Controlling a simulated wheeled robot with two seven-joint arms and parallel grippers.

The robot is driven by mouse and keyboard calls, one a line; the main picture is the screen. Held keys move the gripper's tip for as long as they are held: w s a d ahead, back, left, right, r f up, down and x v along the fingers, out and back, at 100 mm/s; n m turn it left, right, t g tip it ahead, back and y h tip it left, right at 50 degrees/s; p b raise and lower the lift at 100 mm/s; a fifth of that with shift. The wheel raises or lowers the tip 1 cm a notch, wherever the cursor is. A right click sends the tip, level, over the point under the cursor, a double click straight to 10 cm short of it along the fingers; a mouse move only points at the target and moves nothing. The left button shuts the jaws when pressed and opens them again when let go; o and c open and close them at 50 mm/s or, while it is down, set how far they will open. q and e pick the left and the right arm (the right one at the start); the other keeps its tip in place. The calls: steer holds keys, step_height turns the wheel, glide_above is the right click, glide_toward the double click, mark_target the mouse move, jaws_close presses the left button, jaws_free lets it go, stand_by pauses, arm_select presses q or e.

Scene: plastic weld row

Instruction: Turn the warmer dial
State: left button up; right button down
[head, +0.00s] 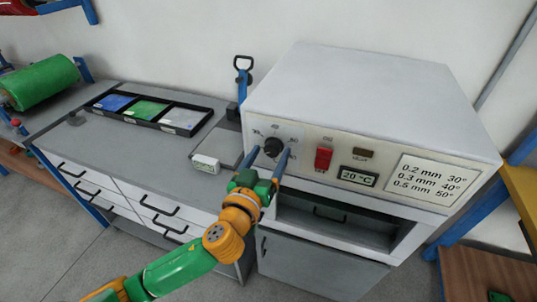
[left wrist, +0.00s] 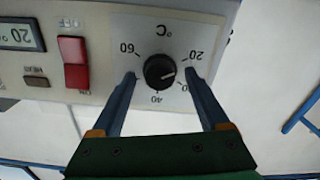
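The black round warmer dial (head: 273,147) sits on the warmer's front panel, ringed by printed temperature numbers. It also shows in the left wrist view (left wrist: 159,70), which is upside down; its light pointer mark faces the side with the 20. My left gripper (head: 267,158) is open, with one blue finger on each side of the dial. In the left wrist view the fingertips (left wrist: 160,76) stand apart from the dial's sides, with small gaps. The display (head: 357,177) reads 20 °C. My right gripper is in neither view.
A printed thickness and temperature chart (head: 438,186) is at the right. An open slot (head: 340,220) lies below the panel. A black tray (head: 190,122) with coloured sheets stands on the grey bench left.

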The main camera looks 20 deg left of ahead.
arm_select(q)
steer(key=c, duration=1.1)
steer(key=shift+m, duration=0.3)
steer(key=m+p, duration=0.1)
steer(key=m, duration=0.3)
steer(key=shift+m, duration=0.4)
steer(key=m+p, duration=0.2)
steer(key=m, duration=0.4)
steer(key=shift+r, duration=0.1)
steer(key=m+p, duration=0.2)
steer(key=m, duration=0.4)
steer(key=shift+m, duration=0.4)
steer(key=m+p, duration=0.2)
steer(key=m, duration=0.3)
steer(key=shift+m, duration=0.4)
